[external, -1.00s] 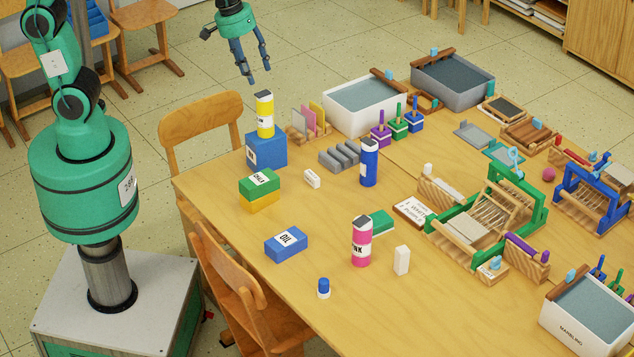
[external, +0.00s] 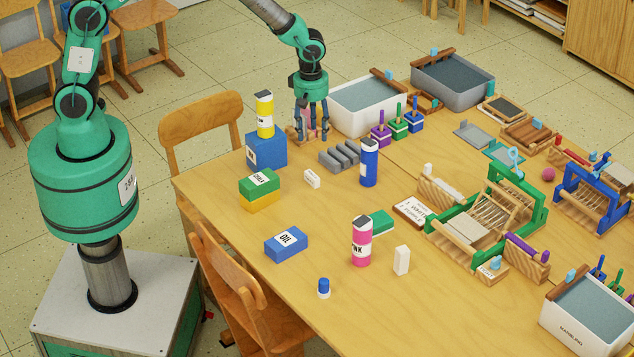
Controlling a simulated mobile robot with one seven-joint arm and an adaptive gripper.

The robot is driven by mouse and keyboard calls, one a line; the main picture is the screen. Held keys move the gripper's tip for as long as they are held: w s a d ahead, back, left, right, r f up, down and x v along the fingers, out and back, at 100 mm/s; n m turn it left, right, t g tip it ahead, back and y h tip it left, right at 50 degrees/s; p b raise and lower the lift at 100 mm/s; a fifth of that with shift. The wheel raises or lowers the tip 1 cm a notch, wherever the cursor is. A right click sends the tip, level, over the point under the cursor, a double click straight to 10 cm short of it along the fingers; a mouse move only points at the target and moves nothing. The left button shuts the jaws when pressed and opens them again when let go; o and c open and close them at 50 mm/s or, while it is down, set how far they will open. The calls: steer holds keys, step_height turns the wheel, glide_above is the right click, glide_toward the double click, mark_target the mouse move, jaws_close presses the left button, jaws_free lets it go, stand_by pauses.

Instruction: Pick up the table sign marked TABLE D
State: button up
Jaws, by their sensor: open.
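My gripper (external: 311,137) is open, fingers pointing down, at the back left of the table (external: 330,285). Its fingers are around or in front of the upright pink and pale cards in a wooden holder (external: 292,132). The cards are mostly hidden behind the fingers, and I cannot tell whether the fingers touch them. No lettering reading TABLE D is legible on these cards or elsewhere, so I cannot tell which one is the sign.
A blue box (external: 266,150) with a yellow bottle (external: 265,115) on top stands left of my gripper. A white tub (external: 365,118) stands close on its right. Grey ridged blocks (external: 340,158) lie in front.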

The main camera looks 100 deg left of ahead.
steer(key=shift+n, duration=0.7)
steer(key=f, duration=0.2)
steer(key=a+f, duration=0.1)
steer(key=f, duration=0.1)
steer(key=shift+w+a, duration=0.2)
steer(key=b, duration=0.1)
glide_above(314, 174)
steer(key=shift+w+a+f, duration=0.1)
steer(key=shift+f, duration=2.05)
steer(key=shift+a+f, duration=0.1)
steer(key=shift+f, duration=2)
steer(key=shift+d+f+b, duration=0.1)
steer(key=shift+f+b, duration=0.7)
steer(key=shift+f, duration=1.85)
steer(key=c, duration=1)
steer(key=shift+o, duration=0.2)
